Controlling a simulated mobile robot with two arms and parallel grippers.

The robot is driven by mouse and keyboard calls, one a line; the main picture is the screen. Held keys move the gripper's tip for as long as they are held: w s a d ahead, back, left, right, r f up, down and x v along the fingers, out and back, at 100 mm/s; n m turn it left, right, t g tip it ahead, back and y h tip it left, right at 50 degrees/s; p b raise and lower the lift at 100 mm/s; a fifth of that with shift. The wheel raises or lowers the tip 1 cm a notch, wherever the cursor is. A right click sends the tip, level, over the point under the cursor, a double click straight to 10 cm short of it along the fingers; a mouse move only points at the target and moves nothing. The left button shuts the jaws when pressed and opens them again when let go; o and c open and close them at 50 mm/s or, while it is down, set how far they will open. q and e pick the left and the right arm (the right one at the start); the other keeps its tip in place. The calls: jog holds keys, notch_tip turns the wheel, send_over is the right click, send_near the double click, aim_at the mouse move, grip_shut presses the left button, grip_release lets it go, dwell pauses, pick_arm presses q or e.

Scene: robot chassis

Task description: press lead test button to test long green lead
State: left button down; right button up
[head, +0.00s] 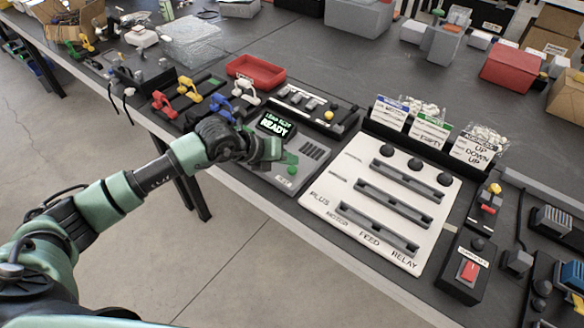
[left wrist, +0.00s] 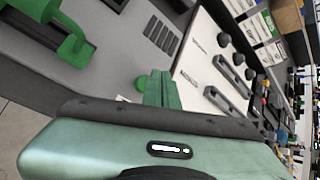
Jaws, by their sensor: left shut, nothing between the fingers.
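The grey lead tester (head: 312,151) stands at the table's front edge, its small screen (head: 275,124) showing "LEAD TEST READY". A round green button (head: 292,170) is on its front part; it also shows in the left wrist view (left wrist: 140,84). My left gripper (head: 272,149) is shut and empty over the tester, its green fingers (left wrist: 161,89) close beside the button. I cannot tell whether they touch it. A green lead piece (left wrist: 72,42) sits in a dark holder at upper left of the left wrist view; in the head view my gripper seems to hide it. My right gripper is not in view.
A white board (head: 340,215) with dark slots lies right of the tester. Red (head: 160,103), yellow (head: 188,89), blue (head: 222,107) and white (head: 246,93) leads stand at left. A red tray (head: 256,71) is behind. A box with a red switch (head: 469,271) stands at right.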

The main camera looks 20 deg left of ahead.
aim_at(289, 171)
pick_arm(q)
jog(key=shift+f, duration=0.1)
dwell(0.7)
jog(key=shift+f+b, duration=0.3)
jog(key=shift+b, duration=0.05)
jog(key=shift+f+b, duration=0.4)
jog(key=shift+f, duration=0.1)
dwell(0.6)
dwell(0.3)
jog(key=shift+r+p, duration=0.65)
jog(key=shift+r, duration=0.25)
jog(key=shift+r, duration=0.1)
notch_tip(289, 171, up, 5)
jog(key=p, duration=0.3)
jog(key=shift+p, duration=0.3)
